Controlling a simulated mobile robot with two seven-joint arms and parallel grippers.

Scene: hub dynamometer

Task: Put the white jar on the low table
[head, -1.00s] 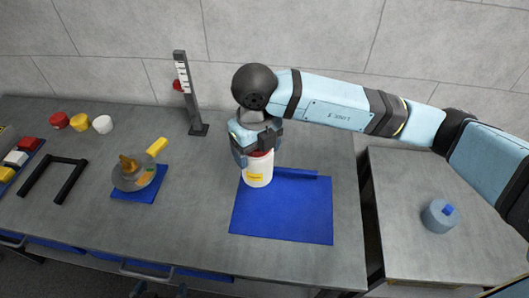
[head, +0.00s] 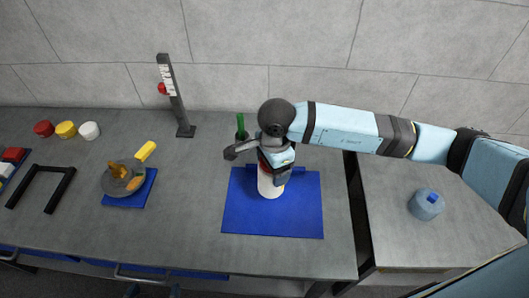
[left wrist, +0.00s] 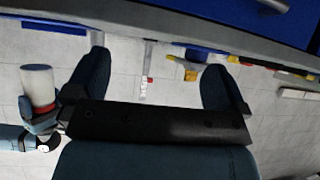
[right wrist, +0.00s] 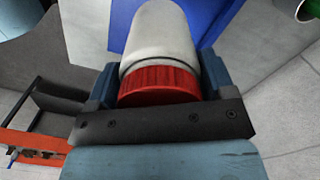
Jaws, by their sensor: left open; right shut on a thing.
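The white jar (head: 270,184) with a red lid is in my right gripper (head: 276,168). The right wrist view shows the jar's white body (right wrist: 160,38) and its red lid (right wrist: 158,85) between the fingers. In the head view it appears over the blue mat (head: 290,222); the gap beneath is hard to judge. A grey table (head: 400,240) stands at the right, apparently the low table. My left gripper (left wrist: 155,85) is open and empty; its tips barely show at the head view's bottom edge. The jar also shows in the left wrist view (left wrist: 38,84).
A round blue container (head: 426,206) stands on the right table, with bare top around it. A dark gap separates the tables. A green item (head: 241,122) stands behind the mat. A gauge post (head: 176,100) and a pan on a small blue mat (head: 140,196) are farther left.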

